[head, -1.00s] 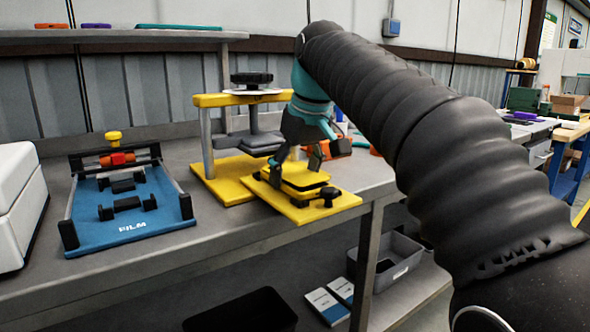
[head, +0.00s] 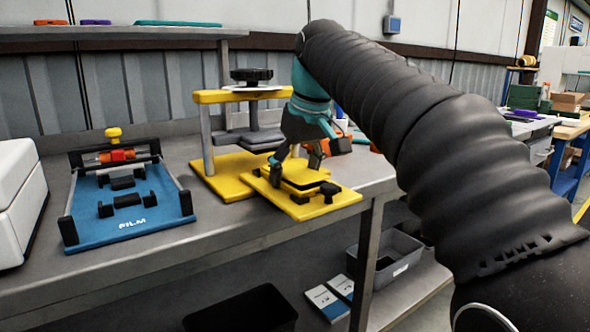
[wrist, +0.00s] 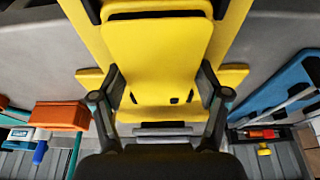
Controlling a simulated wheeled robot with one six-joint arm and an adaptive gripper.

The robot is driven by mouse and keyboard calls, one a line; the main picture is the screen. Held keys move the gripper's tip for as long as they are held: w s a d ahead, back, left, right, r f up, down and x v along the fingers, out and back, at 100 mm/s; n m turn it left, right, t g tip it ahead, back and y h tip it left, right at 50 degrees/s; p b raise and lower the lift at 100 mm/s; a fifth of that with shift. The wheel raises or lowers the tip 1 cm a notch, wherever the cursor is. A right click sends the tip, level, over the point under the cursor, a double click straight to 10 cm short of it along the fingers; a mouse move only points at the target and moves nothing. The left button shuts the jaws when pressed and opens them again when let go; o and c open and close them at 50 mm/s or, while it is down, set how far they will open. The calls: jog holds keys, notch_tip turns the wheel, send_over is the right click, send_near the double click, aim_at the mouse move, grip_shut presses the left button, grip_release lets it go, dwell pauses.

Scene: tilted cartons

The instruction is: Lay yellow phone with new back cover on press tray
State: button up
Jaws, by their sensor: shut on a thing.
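The yellow phone (wrist: 157,52) is between the two fingers of my gripper (wrist: 160,76) in the wrist view, its broad yellow back facing the camera. In the head view my gripper (head: 296,170) is low over the yellow press tray (head: 318,208), shut on the phone (head: 299,173). The phone lies roughly flat at the tray's dark pad. I cannot tell whether its underside touches the pad. Black knobs stand at the tray's near right. The tray also shows around the phone in the wrist view (wrist: 236,18).
The yellow press (head: 237,98) with its black knob stands just behind the tray. The blue film jig (head: 128,215) is to the left, beside a white box (head: 18,205). Orange items lie behind my gripper. A grey bin (head: 392,262) and a black bin (head: 243,312) are below.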

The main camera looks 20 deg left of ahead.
dwell(0.3)
jog(key=o, duration=1.4)
jog(key=shift+o, duration=0.2)
jog(key=shift+v, duration=3.75)
jog(key=shift+d, duration=0.1)
